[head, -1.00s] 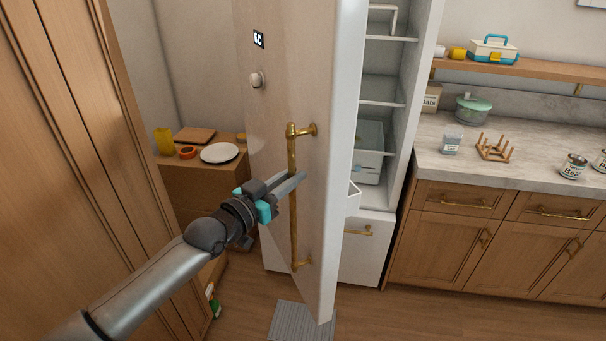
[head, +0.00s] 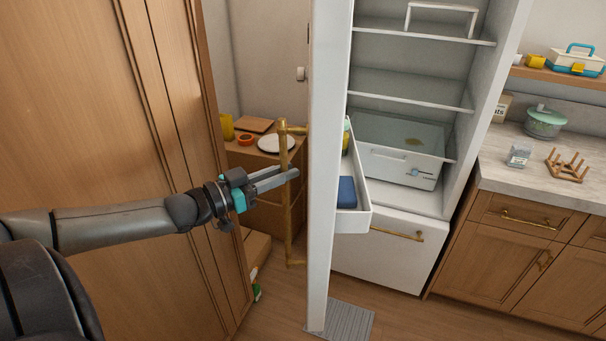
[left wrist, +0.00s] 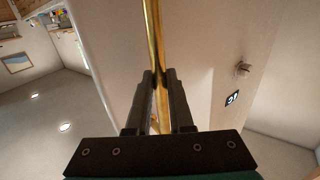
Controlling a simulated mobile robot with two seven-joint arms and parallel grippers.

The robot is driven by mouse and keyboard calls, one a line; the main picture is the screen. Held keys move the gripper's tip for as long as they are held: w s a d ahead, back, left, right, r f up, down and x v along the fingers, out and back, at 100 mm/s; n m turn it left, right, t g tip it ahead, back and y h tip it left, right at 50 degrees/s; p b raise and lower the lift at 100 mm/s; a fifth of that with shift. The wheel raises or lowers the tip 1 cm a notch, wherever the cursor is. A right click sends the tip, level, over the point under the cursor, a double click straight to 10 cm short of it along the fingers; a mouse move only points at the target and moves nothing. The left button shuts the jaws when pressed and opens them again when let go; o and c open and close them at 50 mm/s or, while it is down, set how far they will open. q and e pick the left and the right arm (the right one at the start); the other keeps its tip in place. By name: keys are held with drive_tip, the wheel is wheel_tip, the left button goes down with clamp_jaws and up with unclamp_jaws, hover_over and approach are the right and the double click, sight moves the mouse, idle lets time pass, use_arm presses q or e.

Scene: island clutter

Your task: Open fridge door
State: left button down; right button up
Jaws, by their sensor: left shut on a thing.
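The fridge door (head: 325,180) stands wide open, seen nearly edge-on in the head view. Its long brass handle (head: 284,215) is on the outer face, to the left of the door edge. My left gripper (head: 293,174) is shut on the handle's upright bar. In the left wrist view the gripper's fingertips (left wrist: 160,80) close around the brass bar (left wrist: 153,40), against the pale door face (left wrist: 200,60). The fridge interior (head: 410,90) shows glass shelves and a clear drawer (head: 400,168). My right gripper is not in view.
A white door bin (head: 360,218) holding a blue item (head: 347,192) juts from the door's inner side. A tall wooden cabinet (head: 120,130) stands at left. A low wooden unit with a white plate (head: 276,143) is behind the handle. A grey mat (head: 348,320) lies below.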

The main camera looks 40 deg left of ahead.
use_arm(q)
drive_tip(key=s+a+m+g+h, duration=0.1)
drive_tip(key=s+a+h, duration=0.1)
drive_tip(key=a, duration=0.7)
drive_tip(key=shift+s+r+m, duration=0.35)
drive_tip(key=shift+s+m, duration=0.05)
drive_tip(key=shift+s, duration=0.45)
drive_tip(key=shift+h, duration=0.3)
drive_tip(key=c, duration=1.2)
unclamp_jaws()
drive_tip(key=o, duration=0.4)
drive_tip(key=shift+f, duration=0.25)
drive_tip(key=shift+s, duration=0.1)
